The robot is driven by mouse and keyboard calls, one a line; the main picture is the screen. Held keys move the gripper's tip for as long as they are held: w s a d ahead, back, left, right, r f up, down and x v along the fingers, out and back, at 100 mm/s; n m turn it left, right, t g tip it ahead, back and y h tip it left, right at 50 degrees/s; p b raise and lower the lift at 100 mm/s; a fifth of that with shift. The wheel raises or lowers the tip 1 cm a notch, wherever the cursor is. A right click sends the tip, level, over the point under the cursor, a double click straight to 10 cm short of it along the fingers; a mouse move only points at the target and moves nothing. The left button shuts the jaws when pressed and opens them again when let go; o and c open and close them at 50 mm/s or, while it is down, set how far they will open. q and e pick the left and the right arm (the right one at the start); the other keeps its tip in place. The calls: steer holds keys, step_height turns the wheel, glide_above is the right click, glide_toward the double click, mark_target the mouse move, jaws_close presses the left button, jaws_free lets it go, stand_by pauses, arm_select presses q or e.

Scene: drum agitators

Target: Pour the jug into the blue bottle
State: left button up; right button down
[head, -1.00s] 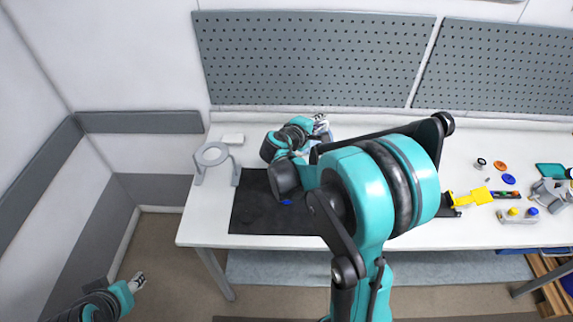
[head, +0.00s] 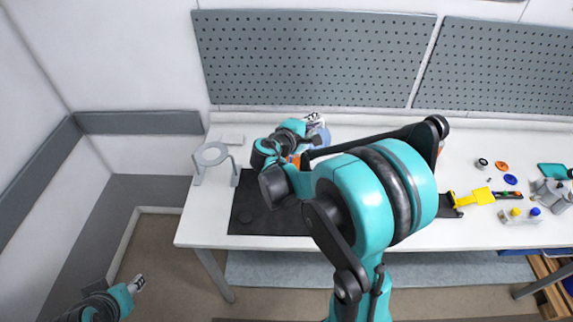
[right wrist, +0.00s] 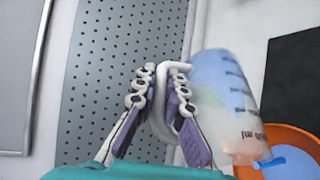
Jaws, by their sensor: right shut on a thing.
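My right gripper (right wrist: 165,90) is shut on the handle of the jug (right wrist: 225,85), a translucent bluish measuring jug with dark graduation marks. In the right wrist view the jug slants down to the right, its lower end against or in front of an orange round piece (right wrist: 300,139) with blue inside. I cannot tell whether liquid is flowing. In the head view my right gripper (head: 314,122) and the jug (head: 321,139) are above the back of the table, partly behind my arm. The blue bottle is not clearly seen. My left gripper (head: 138,284) is low at the left, off the table.
A dark mat (head: 255,215) lies under my right arm. Small parts and a yellow tool (head: 482,196) lie at the right. A pegboard (head: 310,60) is behind.

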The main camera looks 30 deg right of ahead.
steer(key=shift+s+a+r, duration=0.1)
steer(key=shift+a, duration=0.1)
steer(key=shift+a+r+h+b, duration=0.15)
steer(key=shift+a+h+b, duration=0.15)
steer(key=shift+b, duration=0.2)
steer(key=shift+a+r, duration=0.1)
